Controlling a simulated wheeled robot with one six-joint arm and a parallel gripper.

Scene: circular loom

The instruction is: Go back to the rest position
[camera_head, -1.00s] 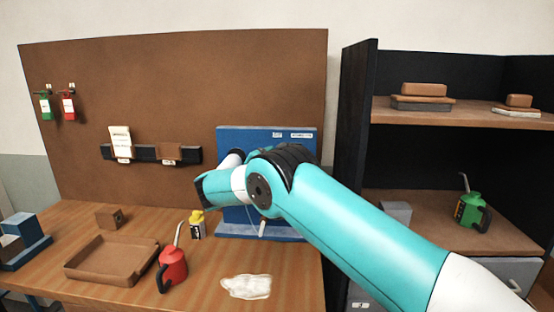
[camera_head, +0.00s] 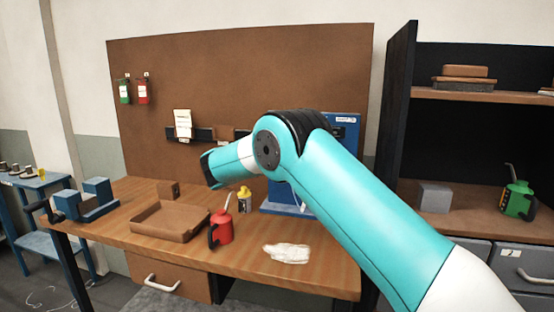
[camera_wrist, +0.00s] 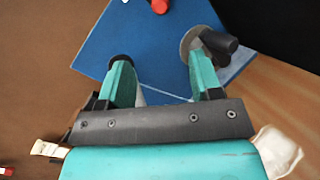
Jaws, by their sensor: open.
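My gripper (camera_wrist: 161,72) shows in the wrist view with its two teal fingers apart and nothing held between them. It is over a blue panel (camera_wrist: 160,40), with a dark knob on a grey disc (camera_wrist: 215,45) close to the right fingertip. I cannot tell whether they touch. A thin pale line crosses the panel between the fingers. In the head view my teal arm reaches across the workbench (camera_head: 240,262), bent, and hides my gripper and part of the blue panel stand (camera_head: 341,135).
A brown tray (camera_head: 170,223), a red oil can (camera_head: 221,228), a yellow bottle (camera_head: 244,199) and a white cloth (camera_head: 286,253) lie on the bench. A dark shelf (camera_head: 398,110) with a green can (camera_head: 518,202) stands right. A blue side table (camera_head: 35,181) is at far left.

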